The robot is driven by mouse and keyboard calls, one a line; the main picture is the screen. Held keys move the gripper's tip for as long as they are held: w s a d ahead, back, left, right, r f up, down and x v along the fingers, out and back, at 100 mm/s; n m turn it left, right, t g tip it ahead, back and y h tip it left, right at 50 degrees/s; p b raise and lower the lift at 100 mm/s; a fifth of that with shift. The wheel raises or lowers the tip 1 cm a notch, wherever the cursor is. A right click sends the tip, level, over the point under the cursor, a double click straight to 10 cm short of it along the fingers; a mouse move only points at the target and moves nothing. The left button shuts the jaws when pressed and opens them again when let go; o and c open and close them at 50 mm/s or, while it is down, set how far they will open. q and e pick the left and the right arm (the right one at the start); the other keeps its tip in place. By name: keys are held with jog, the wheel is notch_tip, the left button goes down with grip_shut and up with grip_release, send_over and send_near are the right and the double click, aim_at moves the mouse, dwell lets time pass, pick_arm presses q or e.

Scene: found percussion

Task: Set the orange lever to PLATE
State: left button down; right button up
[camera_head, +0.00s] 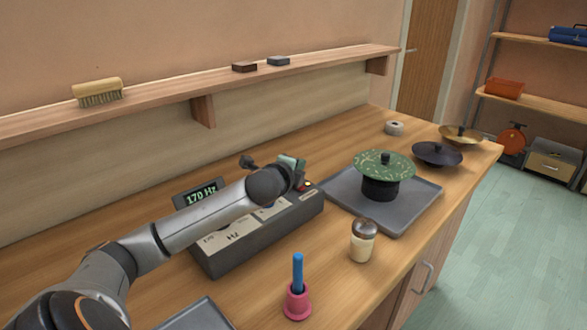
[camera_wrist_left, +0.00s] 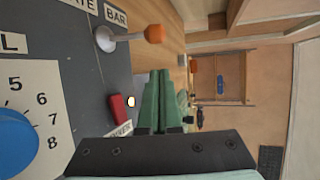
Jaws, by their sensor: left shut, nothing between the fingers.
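The orange lever (camera_wrist_left: 155,33) shows at the top of the left wrist view, its metal stem rising from a pale round base on the dark control box (camera_wrist_left: 90,70). A BAR label (camera_wrist_left: 115,15) is beside the base, and a partly cut-off label ending in ATE (camera_wrist_left: 82,4) is farther left. Which label the lever leans to is hard to tell. My left gripper (camera_wrist_left: 155,80) has its green fingers shut and empty, below the lever in that picture and apart from it. In the head view, my left gripper (camera_head: 296,163) is over the far end of the control box (camera_head: 260,238); my arm hides the lever.
A blue dial (camera_wrist_left: 15,140) and a red block (camera_wrist_left: 121,108) are on the box. A display (camera_head: 199,193) reads 170 Hz. A grey tray (camera_head: 417,204) with a green cymbal (camera_head: 384,164), a shaker (camera_head: 363,241) and a pink-based blue stick (camera_head: 298,275) stand nearby.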

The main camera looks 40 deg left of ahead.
pick_arm(q)
jog(key=a, duration=0.2)
jog(key=shift+w+a+f, duration=0.1)
jog(key=shift+w+a, duration=0.15)
jog(key=shift+a, duration=0.1)
jog(key=shift+s+a+r, duration=0.2)
jog(key=shift+s+a, duration=0.05)
jog(key=shift+s, duration=0.1)
jog(key=shift+f, duration=0.1)
